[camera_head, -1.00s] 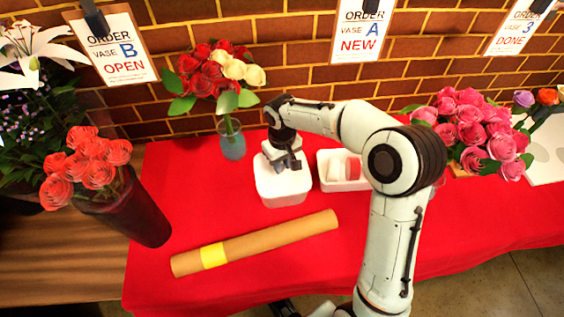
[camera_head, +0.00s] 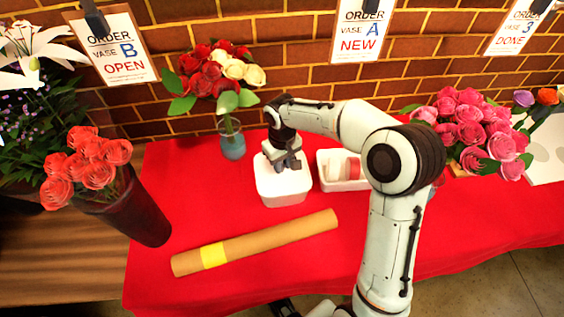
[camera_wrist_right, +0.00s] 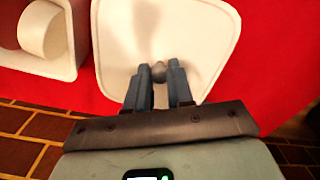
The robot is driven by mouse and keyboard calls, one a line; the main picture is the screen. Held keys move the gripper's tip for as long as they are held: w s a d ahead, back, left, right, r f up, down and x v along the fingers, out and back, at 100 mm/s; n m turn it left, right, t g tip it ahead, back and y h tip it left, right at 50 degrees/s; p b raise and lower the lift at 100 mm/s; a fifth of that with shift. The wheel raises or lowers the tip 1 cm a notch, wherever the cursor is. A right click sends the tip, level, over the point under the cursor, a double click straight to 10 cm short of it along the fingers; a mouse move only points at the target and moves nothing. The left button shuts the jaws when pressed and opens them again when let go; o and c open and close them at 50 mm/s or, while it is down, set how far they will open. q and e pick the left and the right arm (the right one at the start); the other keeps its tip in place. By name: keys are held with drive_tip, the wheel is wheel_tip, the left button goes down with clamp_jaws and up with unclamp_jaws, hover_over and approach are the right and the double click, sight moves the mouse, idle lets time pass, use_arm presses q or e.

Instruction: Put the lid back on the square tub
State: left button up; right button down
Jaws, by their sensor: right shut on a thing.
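The square tub (camera_head: 284,192) is white with rounded corners and stands on the red cloth near the middle of the table. Its lid (camera_wrist_right: 200,35) is a pale rounded square with a small grey knob (camera_wrist_right: 158,71). My right gripper (camera_head: 288,162) is over the tub, pointing down. In the right wrist view its two fingers (camera_wrist_right: 159,75) are shut on the knob, one on each side. The lid lies over the tub's top; whether it is fully seated or slightly raised I cannot tell. My left gripper is not in view.
A white tray (camera_head: 328,186) with a pale and red roll stands right of the tub. A cardboard tube (camera_head: 265,240) with a yellow band lies in front. A glass vase (camera_head: 232,146) of red and cream roses stands behind left.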

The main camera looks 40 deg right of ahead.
drive_tip(key=shift+f, duration=0.15)
idle(0.7)
drive_tip(key=shift+c, duration=2.2)
unclamp_jaws()
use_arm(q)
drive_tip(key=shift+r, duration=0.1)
use_arm(e)
drive_tip(key=shift+r+p, duration=2.4)
drive_tip(key=shift+r, duration=1.15)
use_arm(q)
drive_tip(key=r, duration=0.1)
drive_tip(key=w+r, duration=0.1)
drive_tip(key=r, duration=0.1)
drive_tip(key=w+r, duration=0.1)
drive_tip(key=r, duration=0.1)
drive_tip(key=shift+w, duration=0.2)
use_arm(e)
clamp_jaws()
